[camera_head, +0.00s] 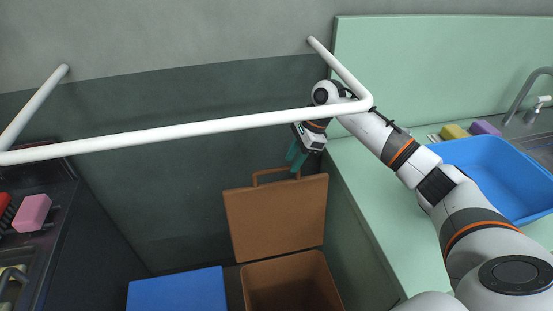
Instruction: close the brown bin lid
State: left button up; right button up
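The brown bin (290,287) stands on the floor at the bottom middle of the head view, and its inside shows. Its brown lid (277,217) is open and stands up behind the bin near the dark wall, with a loop handle (262,174) on its top edge. My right gripper (297,160) reaches in from the right with teal fingers pointing down at the right end of the handle. Whether the fingers touch the handle, or how far apart they are, is too small to tell. My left gripper is not in view.
A blue lid or box (178,291) is left of the brown bin. A white rail (190,132) crosses above. A green counter (375,205) on the right holds a blue basin (490,165) and sponges. A dark counter with a pink block (32,212) is at left.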

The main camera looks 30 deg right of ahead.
aim_at(274, 169)
jog(key=a, duration=0.2)
jog(key=w+a, duration=0.1)
jog(key=a, duration=0.1)
jog(key=shift+w+a+r+p, duration=0.1)
jog(key=shift+a+p, duration=0.05)
jog(key=shift+p, duration=0.25)
jog(key=shift+a+f, duration=0.15)
jog(key=shift+f, duration=0.55)
grip_shut()
